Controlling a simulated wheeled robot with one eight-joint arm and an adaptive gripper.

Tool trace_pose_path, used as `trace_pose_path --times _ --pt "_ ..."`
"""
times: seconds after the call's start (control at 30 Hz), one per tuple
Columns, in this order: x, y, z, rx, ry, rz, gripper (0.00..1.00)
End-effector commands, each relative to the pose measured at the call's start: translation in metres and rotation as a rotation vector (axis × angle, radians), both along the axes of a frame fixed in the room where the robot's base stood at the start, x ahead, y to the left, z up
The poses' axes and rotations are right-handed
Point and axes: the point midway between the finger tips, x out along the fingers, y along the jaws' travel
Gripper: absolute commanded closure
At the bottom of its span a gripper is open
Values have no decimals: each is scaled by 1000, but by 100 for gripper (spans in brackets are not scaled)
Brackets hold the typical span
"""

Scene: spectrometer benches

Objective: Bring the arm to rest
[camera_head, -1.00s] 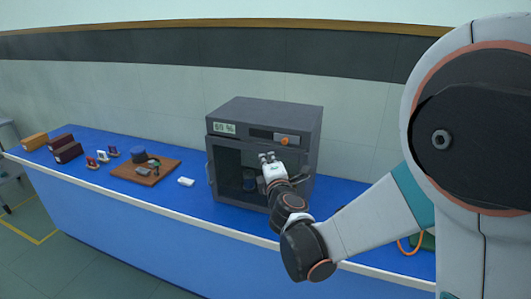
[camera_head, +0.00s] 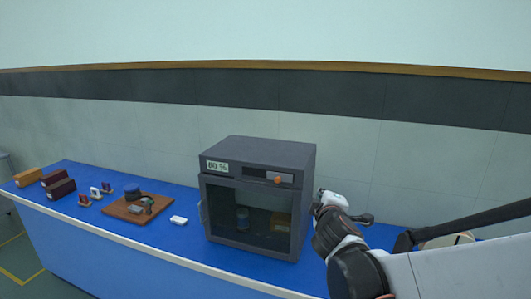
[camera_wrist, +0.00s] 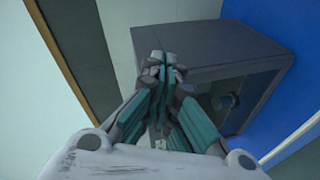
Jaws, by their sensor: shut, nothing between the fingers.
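My gripper (camera_head: 321,193) is at the right side of the dark grey cabinet (camera_head: 257,150), in front of the back wall in the head view. In the wrist view my gripper (camera_wrist: 163,68) has its fingers together and empty, with the cabinet (camera_wrist: 212,48) behind them. I cannot tell how close the fingertips are to the cabinet. The cabinet's glass front looks closed, and a blue-grey round item (camera_head: 242,214) and a brownish item (camera_head: 281,221) show dimly inside.
The cabinet stands on a blue bench (camera_head: 195,240). A wooden board (camera_head: 126,208) with small parts, a small white item (camera_head: 178,220) and several boxes (camera_head: 58,188) lie to the left. A round pale object (camera_head: 448,240) is partly hidden behind my arm.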

Motion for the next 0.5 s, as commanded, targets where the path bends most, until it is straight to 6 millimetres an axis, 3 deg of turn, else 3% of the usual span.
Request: trace_pose_path --times 0.2,0.5 --pt "-65 -42 -10 284 114 -168 100" --pt "-168 -63 -46 664 287 -377 100"
